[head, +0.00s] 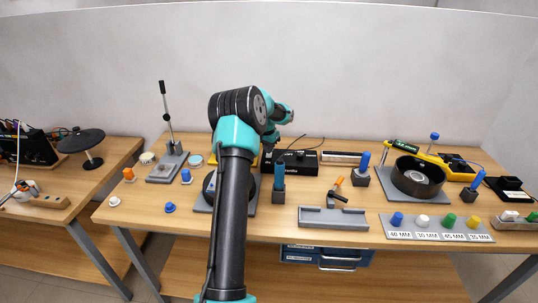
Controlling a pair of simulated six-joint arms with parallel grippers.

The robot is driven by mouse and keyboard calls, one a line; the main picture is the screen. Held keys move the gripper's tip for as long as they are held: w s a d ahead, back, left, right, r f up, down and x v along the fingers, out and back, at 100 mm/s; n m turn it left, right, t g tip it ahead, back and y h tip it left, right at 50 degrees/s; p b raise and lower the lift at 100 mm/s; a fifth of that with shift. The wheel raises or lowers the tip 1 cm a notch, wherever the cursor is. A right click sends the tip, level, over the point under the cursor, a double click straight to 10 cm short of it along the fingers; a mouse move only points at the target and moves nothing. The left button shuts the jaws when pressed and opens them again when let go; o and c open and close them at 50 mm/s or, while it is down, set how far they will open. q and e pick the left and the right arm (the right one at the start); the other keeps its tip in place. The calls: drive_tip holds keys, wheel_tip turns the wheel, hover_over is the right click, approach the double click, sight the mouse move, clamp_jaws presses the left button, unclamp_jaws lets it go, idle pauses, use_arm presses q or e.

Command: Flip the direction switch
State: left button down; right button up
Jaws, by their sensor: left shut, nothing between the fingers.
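A black control box (299,163) with pale lettering on its front stands at the back middle of the table. The direction switch cannot be picked out at this size; I cannot tell whether it is on this box. My left arm rises from the bottom middle and reaches over the table. Its small left gripper (268,151) is shut and empty, pointing down by the left end of the black box. I cannot tell whether it touches the box. My own arm hides part of the table behind it. My right gripper is not in view.
A lever stand (165,167) is at the back left. A round dark drum (417,177) sits on a grey plate at right. A grey tray (334,218) and a labelled peg strip (437,229) lie along the front.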

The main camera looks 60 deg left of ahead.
use_arm(q)
drive_tip(key=shift+f, duration=1)
idle(0.7)
drive_tip(key=shift+r, duration=3.55)
